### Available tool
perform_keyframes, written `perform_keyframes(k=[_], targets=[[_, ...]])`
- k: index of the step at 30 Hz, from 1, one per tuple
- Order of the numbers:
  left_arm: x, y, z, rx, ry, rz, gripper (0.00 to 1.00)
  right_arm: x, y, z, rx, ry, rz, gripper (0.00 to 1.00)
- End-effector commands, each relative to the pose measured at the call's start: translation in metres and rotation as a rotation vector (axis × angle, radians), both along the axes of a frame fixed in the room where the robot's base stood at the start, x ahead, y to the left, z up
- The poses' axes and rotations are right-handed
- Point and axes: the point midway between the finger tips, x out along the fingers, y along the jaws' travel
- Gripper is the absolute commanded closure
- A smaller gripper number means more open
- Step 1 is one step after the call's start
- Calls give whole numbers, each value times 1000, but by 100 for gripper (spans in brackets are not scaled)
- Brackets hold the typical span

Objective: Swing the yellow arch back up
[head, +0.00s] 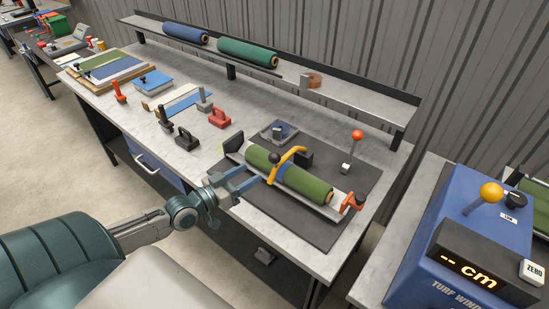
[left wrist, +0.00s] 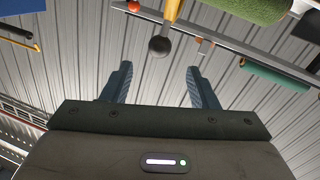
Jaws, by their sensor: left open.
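The yellow arch (head: 292,154) lies across a green turf roll (head: 310,186) with a blue band, in a cradle on the bench. A black ball knob (head: 274,157) sits by the arch. In the left wrist view the arch (left wrist: 173,10) and knob (left wrist: 160,46) show ahead of the fingertips. My left gripper (head: 252,180) is open and empty, at the near side of the roll, its blue fingers pointing toward the arch. The knob appears centred between the fingers (left wrist: 160,75) but beyond their tips. My right gripper is not in view.
The cradle stands on a dark mat (head: 335,225) with an orange clamp (head: 352,202) at its right end and a red-knobbed lever (head: 357,135) behind. Hand tools (head: 220,117) lie left. A shelf (head: 350,95) with rolls runs behind. A blue machine (head: 460,230) stands right.

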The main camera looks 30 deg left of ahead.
Motion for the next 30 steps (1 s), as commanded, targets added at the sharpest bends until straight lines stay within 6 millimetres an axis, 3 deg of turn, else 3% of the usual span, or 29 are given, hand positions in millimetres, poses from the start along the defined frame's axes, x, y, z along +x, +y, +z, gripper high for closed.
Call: perform_keyframes(k=[5,13,21,30], targets=[[14,-3,-1,-3,-8,3,46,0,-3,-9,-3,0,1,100],[54,-14,-2,-4,-9,2,46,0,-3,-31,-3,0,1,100],[88,-24,0,-3,-6,3,46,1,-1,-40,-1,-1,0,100],[103,-29,0,0,-3,1,46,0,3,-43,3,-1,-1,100]])
